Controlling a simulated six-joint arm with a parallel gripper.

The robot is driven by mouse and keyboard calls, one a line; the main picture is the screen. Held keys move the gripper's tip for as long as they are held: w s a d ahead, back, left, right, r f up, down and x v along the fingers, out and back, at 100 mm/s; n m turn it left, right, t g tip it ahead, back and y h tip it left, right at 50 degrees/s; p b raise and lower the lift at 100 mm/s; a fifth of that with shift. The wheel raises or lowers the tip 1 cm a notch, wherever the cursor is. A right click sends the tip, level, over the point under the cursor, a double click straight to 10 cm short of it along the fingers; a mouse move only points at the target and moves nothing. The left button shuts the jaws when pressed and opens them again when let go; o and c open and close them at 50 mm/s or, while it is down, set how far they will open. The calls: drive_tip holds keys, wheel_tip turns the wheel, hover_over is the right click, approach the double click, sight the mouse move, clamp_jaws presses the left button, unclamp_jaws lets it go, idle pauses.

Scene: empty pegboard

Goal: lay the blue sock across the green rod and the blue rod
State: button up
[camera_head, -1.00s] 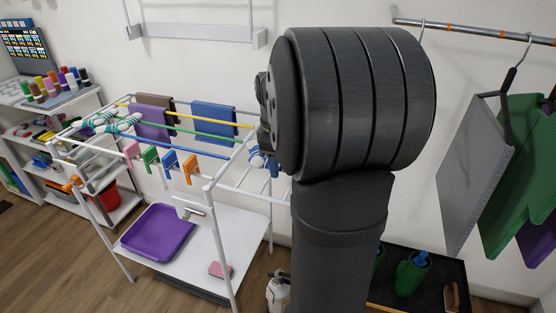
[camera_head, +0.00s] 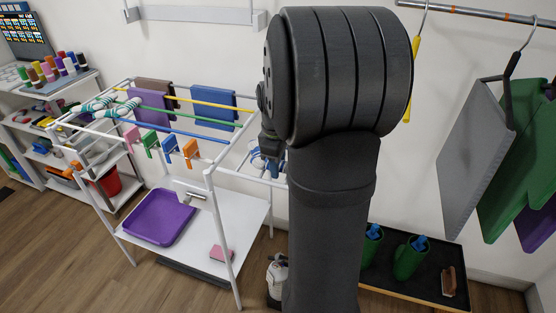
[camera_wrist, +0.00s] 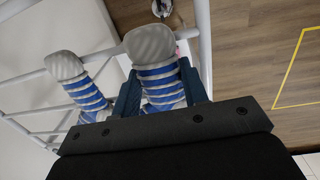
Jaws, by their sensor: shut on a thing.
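The blue sock (camera_wrist: 158,82), striped blue and white with a grey toe, is between the fingers of my gripper (camera_wrist: 160,92) in the wrist view, which is shut on it. A second matching striped part (camera_wrist: 84,88) lies just left, outside the fingers; I cannot tell if it is a separate sock. In the head view my gripper (camera_head: 270,150) is mostly hidden by my arm, at the right end of the drying rack, with striped cloth beside it. The green rod (camera_head: 200,119) and the blue rod (camera_head: 185,133) run across the rack, left of my gripper.
A yellow rod (camera_head: 205,102) lies behind the green one. Purple (camera_head: 150,107) and blue towels (camera_head: 213,110) hang on the rack, and teal striped socks (camera_head: 103,106) lie at its left end. Coloured clips (camera_head: 169,147) line the front rail. A purple tray (camera_head: 158,217) is below.

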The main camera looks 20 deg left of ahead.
drive_tip(key=o, duration=0.8)
drive_tip(key=shift+o, duration=0.2)
wheel_tip(320, 180, up, 17)
drive_tip(key=s, duration=0.1)
drive_tip(key=shift+a+r, duration=0.2)
drive_tip(key=f, duration=1.1)
drive_tip(key=w+f, duration=0.1)
drive_tip(key=f, duration=0.5)
drive_tip(key=shift+d+f, duration=0.2)
drive_tip(key=shift+r, duration=0.45)
drive_tip(key=shift+f, duration=0.1)
